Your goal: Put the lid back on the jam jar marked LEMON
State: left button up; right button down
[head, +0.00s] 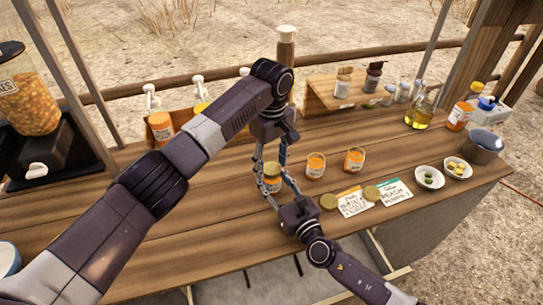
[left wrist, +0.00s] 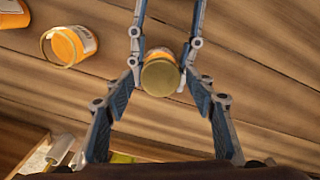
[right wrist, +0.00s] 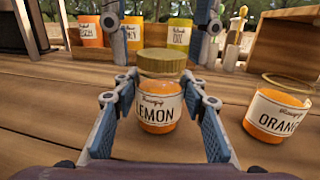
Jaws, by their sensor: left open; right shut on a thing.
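The jam jar marked LEMON (right wrist: 158,108) stands upright on the wooden counter, with orange contents and a white label. A gold lid (right wrist: 161,63) sits on its mouth; whether it is fully seated I cannot tell. The lid also shows from above in the left wrist view (left wrist: 160,78). My right gripper (right wrist: 160,112) is shut on the jar from the front side, one finger on each side of the glass. My left gripper (left wrist: 160,88) is open above, its fingers on either side of the lid and apart from it. In the head view both grippers partly hide the jar (head: 272,184).
An open jar marked ORANGE (right wrist: 278,112) stands to the right, with another open jar (head: 354,159) beyond it. Two loose gold lids (head: 328,202) (head: 371,193) lie by printed cards (head: 395,191). Pump bottles and a wooden rack (head: 335,95) stand behind. Small bowls (head: 430,178) are at right.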

pick_arm(q)
jog(key=c, duration=1.2)
jog(key=m, duration=2.1)
jog(key=shift+f, duration=0.1)
jog(key=o, duration=1.3)
jog(key=shift+c, duration=0.2)
